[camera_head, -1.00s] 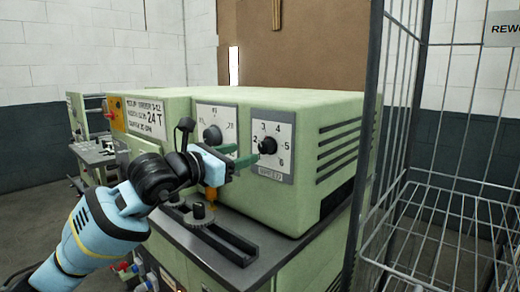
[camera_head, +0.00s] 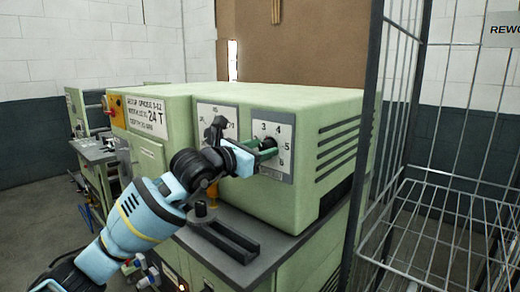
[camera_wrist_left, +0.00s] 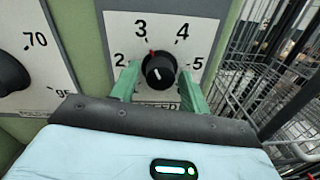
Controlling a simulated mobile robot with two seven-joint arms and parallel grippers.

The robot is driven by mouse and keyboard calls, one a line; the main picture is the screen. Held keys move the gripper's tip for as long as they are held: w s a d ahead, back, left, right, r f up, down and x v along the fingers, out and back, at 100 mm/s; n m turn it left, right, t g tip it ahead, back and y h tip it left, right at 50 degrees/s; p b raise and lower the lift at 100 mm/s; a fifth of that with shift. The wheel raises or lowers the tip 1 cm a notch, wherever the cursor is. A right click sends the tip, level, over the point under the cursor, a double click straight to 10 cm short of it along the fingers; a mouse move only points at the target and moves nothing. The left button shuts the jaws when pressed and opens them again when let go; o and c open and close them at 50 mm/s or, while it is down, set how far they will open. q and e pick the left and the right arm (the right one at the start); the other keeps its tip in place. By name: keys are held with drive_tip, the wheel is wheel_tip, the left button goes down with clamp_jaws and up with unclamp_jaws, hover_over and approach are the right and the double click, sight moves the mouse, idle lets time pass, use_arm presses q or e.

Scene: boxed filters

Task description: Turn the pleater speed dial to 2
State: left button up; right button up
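The speed dial is a black knob (camera_wrist_left: 159,70) on a white plate numbered 2 to 5 in the left wrist view. A red mark at the knob's upper left edge points roughly toward 3. In the head view the knob (camera_head: 269,143) is partly hidden by my fingers. My left gripper (camera_wrist_left: 160,86) is open, with its green fingers on either side of the knob. A gap shows beside the right finger; whether the left finger touches is unclear. My left gripper (camera_head: 261,148) also shows at the dial in the head view. My right gripper is not in view.
A second black knob (camera_wrist_left: 12,74) on a 70–95 scale sits left of the speed dial. A dark ledge (camera_head: 245,262) juts out below the panel. A wire cage cart (camera_head: 450,200) stands close on the right.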

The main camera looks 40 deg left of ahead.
use_arm(q)
drive_tip(key=c, duration=0.7)
drive_tip(key=shift+c, duration=0.2)
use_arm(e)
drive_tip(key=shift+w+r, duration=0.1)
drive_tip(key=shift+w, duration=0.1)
use_arm(q)
drive_tip(key=shift+n, duration=0.3)
